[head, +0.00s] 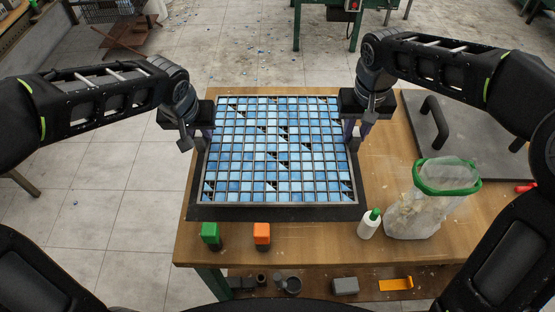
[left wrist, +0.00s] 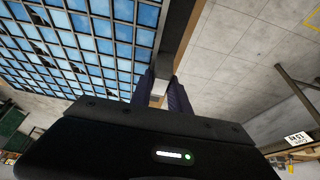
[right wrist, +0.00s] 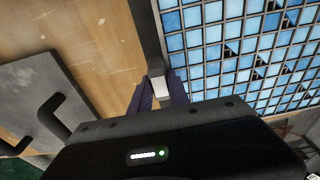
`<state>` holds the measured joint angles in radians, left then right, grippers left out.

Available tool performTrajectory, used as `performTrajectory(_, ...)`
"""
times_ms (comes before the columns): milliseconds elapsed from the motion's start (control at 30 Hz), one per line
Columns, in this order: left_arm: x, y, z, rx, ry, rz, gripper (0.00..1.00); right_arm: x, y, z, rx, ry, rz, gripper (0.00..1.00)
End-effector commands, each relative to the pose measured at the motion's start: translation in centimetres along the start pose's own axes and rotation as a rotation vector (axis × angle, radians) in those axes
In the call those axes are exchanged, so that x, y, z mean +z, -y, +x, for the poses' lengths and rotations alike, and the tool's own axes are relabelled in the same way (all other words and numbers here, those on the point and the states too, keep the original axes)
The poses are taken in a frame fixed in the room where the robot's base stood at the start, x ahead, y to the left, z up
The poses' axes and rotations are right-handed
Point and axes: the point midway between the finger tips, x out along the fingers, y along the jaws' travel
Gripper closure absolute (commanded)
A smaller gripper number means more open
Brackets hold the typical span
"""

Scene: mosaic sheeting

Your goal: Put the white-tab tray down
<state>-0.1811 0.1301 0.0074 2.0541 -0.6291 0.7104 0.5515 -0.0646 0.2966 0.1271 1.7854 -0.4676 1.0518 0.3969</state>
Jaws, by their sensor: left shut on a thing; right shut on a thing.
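The tray is a shallow grid frame (head: 278,203) filled with blue tiles, with several dark triangular gaps among them. It lies level over a dark mat (head: 275,213) on the wooden table; I cannot tell whether it touches the mat. My left gripper (head: 205,138) is shut on the tray's left side, where a white tab (left wrist: 160,88) shows between the fingers in the left wrist view. My right gripper (head: 352,130) is shut on the tray's right side, on another white tab (right wrist: 158,88) seen in the right wrist view.
A grey board with a black handle (head: 435,122) lies at the table's right. A green-rimmed bag (head: 425,205) and a white bottle with a green cap (head: 369,226) stand at front right. Green (head: 210,233) and orange (head: 262,233) blocks stand at the front edge.

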Motion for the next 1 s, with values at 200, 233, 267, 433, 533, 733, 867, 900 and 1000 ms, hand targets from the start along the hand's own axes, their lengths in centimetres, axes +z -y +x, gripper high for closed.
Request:
performTrajectory(200, -0.1, 0.0, -0.1, 0.0, -0.003, -0.001, 1.0, -0.1, 0.0, -0.1, 0.0, -0.003, 0.0, 1.0)
performTrajectory(233, -0.1, 0.0, -0.1, 0.0, -0.003, -0.001, 1.0, -0.1, 0.0, -0.1, 0.0, -0.003, 0.0, 1.0)
performTrajectory(267, -0.1, 0.0, -0.1, 0.0, -0.003, -0.001, 1.0, -0.1, 0.0, -0.1, 0.0, -0.003, 0.0, 1.0)
performTrajectory(433, -0.1, 0.0, 0.0, 0.0, -0.003, -0.001, 1.0, -0.1, 0.0, 0.0, 0.0, -0.003, 0.0, 1.0)
performTrajectory(533, 0.0, 0.0, 0.2, 0.0, -0.003, -0.001, 1.0, 0.0, 0.0, 0.2, 0.0, -0.003, 0.0, 1.0)
performTrajectory(733, 0.3, 0.0, 1.0, 0.0, -0.003, -0.001, 1.0, 0.1, 0.0, 1.0, 0.0, -0.002, 0.0, 1.0)
performTrajectory(867, 0.6, 0.0, 1.8, 0.0, -0.003, -0.001, 1.0, 0.2, 0.0, 1.9, 0.0, -0.003, 0.0, 1.0)
performTrajectory(900, 0.8, 0.0, 2.0, 0.0, -0.003, -0.001, 1.0, 0.2, 0.0, 2.1, 0.0, -0.003, 0.0, 1.0)
performTrajectory(1000, 1.0, 0.0, 2.7, 0.0, -0.003, -0.001, 1.0, 0.3, 0.0, 2.9, 0.0, -0.003, 0.0, 1.0)
